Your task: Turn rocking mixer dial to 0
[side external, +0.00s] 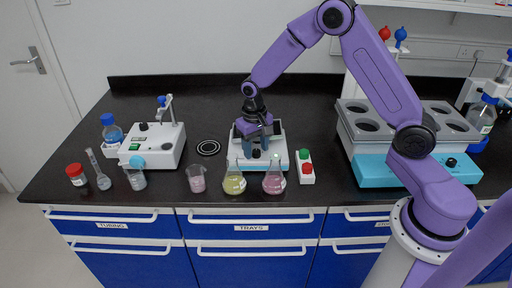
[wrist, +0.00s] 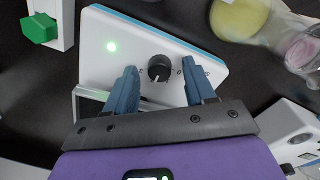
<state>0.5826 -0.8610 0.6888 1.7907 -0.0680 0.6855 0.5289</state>
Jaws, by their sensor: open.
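The rocking mixer (side external: 278,157) is a white box with a blue edge below my gripper. Its black dial (wrist: 159,68) sits on the white front panel in the wrist view, with small marks on either side. A light pointer line on the dial points roughly down in that view. My gripper (wrist: 158,72) is open, with one blue finger on each side of the dial and visible gaps between fingers and knob. In the side view my gripper (side external: 258,143) hangs over the mixer's front and partly hides it.
Yellow (side external: 234,182) and pink (side external: 274,181) flasks stand close in front of the mixer. A box with green and red buttons (side external: 306,172) is just right of it. A white stirrer-like device (side external: 155,145) stands left; a blue-fronted bath (side external: 410,171) stands right. The back bench is clear.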

